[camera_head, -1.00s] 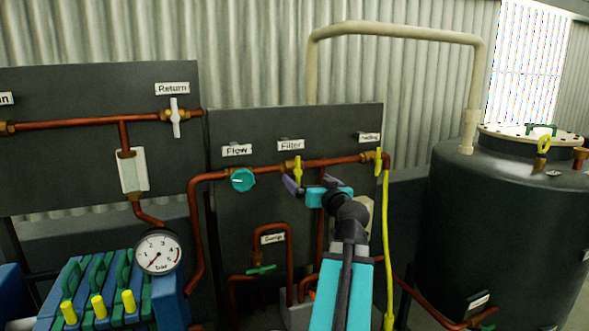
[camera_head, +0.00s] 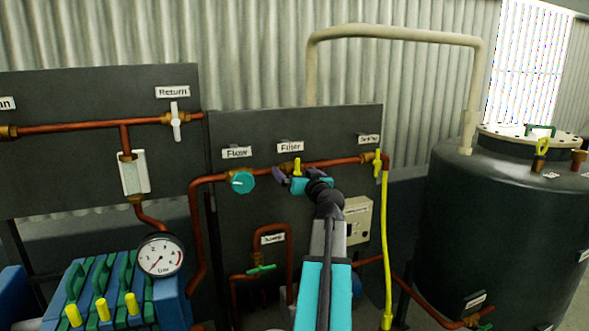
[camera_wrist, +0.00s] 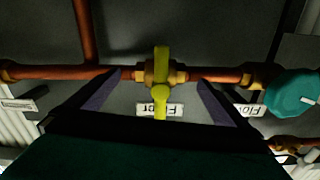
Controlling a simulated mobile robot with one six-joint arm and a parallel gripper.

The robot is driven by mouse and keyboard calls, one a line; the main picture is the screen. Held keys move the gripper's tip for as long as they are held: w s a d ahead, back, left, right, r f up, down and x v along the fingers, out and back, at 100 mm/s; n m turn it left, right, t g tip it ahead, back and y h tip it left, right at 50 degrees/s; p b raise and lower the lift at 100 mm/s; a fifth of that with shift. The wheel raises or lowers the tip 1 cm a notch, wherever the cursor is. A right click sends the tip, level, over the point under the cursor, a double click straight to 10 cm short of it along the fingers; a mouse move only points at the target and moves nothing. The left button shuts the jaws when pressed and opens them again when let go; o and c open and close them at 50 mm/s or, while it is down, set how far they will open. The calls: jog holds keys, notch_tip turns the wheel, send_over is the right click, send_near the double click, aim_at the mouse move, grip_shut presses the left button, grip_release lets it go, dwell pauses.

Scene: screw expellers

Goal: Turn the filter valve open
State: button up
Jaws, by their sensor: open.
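The filter valve has a yellow lever (camera_head: 297,166) on a brass body in the horizontal copper pipe, below the "Filter" label. In the wrist view, which is upside down, its lever (camera_wrist: 161,82) stands upright, across the pipe. My gripper (camera_head: 287,178) is open, just in front of the valve. In the wrist view its two dark fingers lie to the left and right of the lever, with a gap on each side. I cannot tell how far the fingertips are from the pipe. In the head view my gripper hides the lever's lower part.
The teal flow knob (camera_head: 242,182) is close on the left of the filter valve. Another yellow-handled valve (camera_head: 378,165) with a yellow hose is on the right. A gauge (camera_head: 160,256) and a green-handled valve (camera_head: 261,269) sit lower. A large dark tank (camera_head: 500,240) stands at right.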

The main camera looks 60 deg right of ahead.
jog(key=shift+x, duration=1.25)
jog(key=c, duration=2)
jog(key=o, duration=2)
jog(key=shift+s+a, duration=0.15)
jog(key=shift+v, duration=0.9)
jog(key=b+v, duration=0.3)
jog(key=v, duration=0.8)
jog(key=shift+s+a, duration=0.2)
jog(key=shift+s, duration=0.1)
